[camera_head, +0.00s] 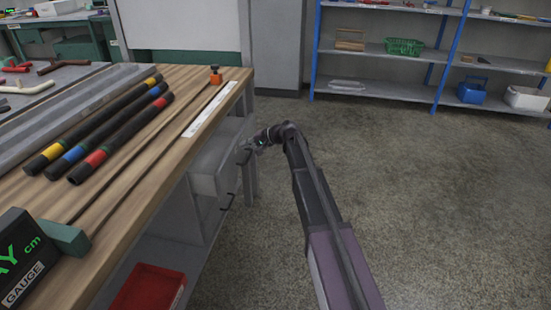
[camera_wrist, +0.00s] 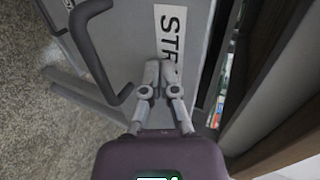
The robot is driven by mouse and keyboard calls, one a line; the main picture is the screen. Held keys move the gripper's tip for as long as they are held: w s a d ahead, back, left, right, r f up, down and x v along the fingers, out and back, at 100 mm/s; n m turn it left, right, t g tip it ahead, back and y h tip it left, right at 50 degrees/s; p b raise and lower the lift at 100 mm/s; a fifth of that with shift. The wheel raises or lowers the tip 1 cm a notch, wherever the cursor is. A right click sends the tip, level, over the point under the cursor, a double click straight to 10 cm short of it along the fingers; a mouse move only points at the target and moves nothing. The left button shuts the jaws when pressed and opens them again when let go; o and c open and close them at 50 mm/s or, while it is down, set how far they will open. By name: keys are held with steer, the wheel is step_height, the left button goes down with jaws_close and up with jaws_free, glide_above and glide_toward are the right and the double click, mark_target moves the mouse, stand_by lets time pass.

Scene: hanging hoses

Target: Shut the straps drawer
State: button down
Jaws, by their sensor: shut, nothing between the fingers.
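The straps drawer is a grey drawer (camera_head: 208,178) under the wooden workbench top, and it stands partly out. In the wrist view its grey front (camera_wrist: 135,35) carries a white label (camera_wrist: 170,32) on which "STR" shows. A dark curved handle (camera_wrist: 93,55) is on the front, left of the label. My gripper (camera_wrist: 161,72) is shut and empty, with its fingertips at the front by the label's lower end. I cannot tell whether they touch it. In the head view my gripper (camera_head: 248,148) is small, beside the bench's right side.
The workbench top (camera_head: 150,195) holds black hoses (camera_head: 110,120) with coloured bands and a thin rod. A red bin (camera_head: 148,288) sits on the lower shelf. Blue-framed shelves (camera_head: 390,60) stand at the back. The floor (camera_head: 430,200) on the right is clear.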

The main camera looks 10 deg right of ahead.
steer(key=shift+w+a, duration=0.5)
steer(key=shift+a, duration=1.05)
steer(key=shift+w+a, duration=0.5)
steer(key=shift+a, duration=1.1)
steer(key=shift+w+a, duration=0.5)
steer(key=shift+a, duration=1.05)
steer(key=s+d, duration=0.3)
steer(key=d, duration=0.6)
steer(key=shift+d, duration=0.35)
steer(key=s+d+f+n+g+h+p, duration=0.1)
steer(key=s+d+f+h, duration=0.4)
steer(key=s, duration=0.7)
steer(key=s+d+n+g+h+p, duration=0.1)
steer(key=s+d+g+h, duration=0.15)
steer(key=s+d, duration=0.7)
steer(key=s+d+f+n+g+h+p, duration=0.1)
steer(key=s+d+f+n+h, duration=0.3)
steer(key=s, duration=1.1)
step_height(320, 180, up, 39)
steer(key=w+m+p, duration=0.1)
steer(key=m+p, duration=0.1)
steer(key=p, duration=3.5)
steer(key=shift+a+h+p, duration=0.35)
steer(key=shift+t, duration=0.25)
